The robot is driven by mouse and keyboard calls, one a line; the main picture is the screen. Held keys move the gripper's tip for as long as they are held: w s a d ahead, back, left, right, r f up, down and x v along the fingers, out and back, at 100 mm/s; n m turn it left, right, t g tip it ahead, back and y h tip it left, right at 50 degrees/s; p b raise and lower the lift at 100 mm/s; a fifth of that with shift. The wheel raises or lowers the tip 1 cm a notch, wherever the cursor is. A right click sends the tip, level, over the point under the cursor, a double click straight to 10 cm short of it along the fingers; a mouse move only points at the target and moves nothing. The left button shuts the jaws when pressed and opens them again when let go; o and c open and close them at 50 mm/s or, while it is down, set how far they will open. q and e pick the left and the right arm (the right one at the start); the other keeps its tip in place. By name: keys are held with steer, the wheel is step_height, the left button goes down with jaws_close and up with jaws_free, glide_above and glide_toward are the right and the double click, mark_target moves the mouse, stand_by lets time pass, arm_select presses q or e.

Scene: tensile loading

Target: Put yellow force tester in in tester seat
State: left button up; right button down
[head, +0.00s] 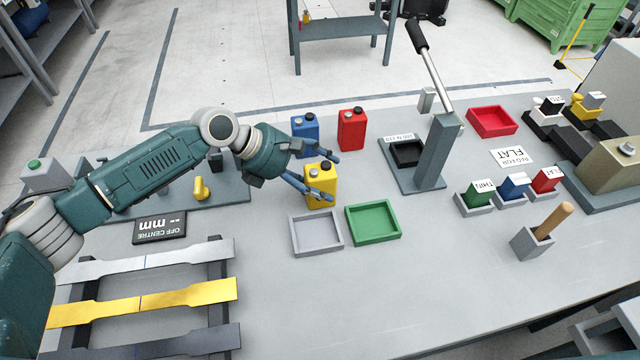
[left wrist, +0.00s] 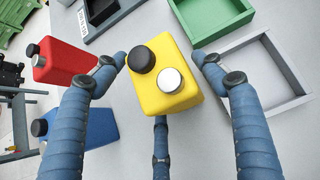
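The yellow force tester (head: 322,188) is a yellow block with a black knob and a silver knob on top. It stands upright on the table behind the grey tray; it also shows in the left wrist view (left wrist: 163,85). My left gripper (head: 328,174) is open, its blue fingers spread around the tester's top. In the left wrist view a gap shows at the left finger; contact at the right finger cannot be told. My right gripper is not in view.
A blue can (head: 304,134) and a red can (head: 352,130) stand close behind. A grey tray (head: 296,240) and a green tray (head: 372,236) lie in front, both empty. The lever post (head: 436,152) rises right of the recess. The front right table is mostly clear.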

arm_select(q)
steer(key=c, duration=1.2)
steer(key=shift+o, duration=0.2)
steer(key=shift+r, duration=0.15)
